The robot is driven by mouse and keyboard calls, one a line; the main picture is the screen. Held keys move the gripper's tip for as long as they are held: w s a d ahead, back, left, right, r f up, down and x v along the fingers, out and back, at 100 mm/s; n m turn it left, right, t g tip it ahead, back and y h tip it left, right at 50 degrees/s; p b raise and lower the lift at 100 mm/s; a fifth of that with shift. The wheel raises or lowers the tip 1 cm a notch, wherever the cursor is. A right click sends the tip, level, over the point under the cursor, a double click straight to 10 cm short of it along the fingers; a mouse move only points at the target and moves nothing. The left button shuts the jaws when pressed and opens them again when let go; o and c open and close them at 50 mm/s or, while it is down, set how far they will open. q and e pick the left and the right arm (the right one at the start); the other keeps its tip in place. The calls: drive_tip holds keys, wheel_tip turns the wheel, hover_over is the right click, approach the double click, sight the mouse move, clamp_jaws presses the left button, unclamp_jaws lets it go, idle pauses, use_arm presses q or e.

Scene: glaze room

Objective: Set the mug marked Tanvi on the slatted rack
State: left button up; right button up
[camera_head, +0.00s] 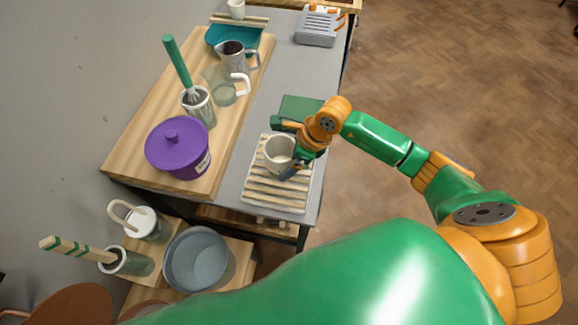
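A white mug (277,156) appears to stand upright on the slatted rack (261,192), near the rack's far end. No name can be read on it from here. My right gripper (287,149) is at the mug's right side. Its fingers look spread, one beyond the mug and one by its near right side, and a gap shows at the far finger. The gripper hides the mug's right side, and I see no handle. My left gripper is not in view.
On the wooden board (126,160) left of the rack stand a purple lidded pot (172,149), a whisk in a cup (199,106), a glass jug (222,85) and a metal pitcher (232,57). A green item (301,104) lies beyond the rack. The table's right edge is close.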

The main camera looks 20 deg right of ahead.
drive_tip(key=shift+f+p, duration=0.15)
drive_tip(key=shift+p, duration=0.15)
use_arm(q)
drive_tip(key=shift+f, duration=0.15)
use_arm(e)
drive_tip(key=o, duration=1.3)
drive_tip(key=shift+f, duration=0.1)
drive_tip(key=shift+r, duration=0.25)
use_arm(q)
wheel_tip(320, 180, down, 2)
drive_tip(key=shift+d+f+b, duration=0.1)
drive_tip(key=shift+b, duration=1.05)
use_arm(e)
drive_tip(key=v, duration=1.1)
drive_tip(key=shift+s+d+r, duration=0.1)
drive_tip(key=shift+d+r, duration=0.05)
drive_tip(key=shift+r, duration=0.2)
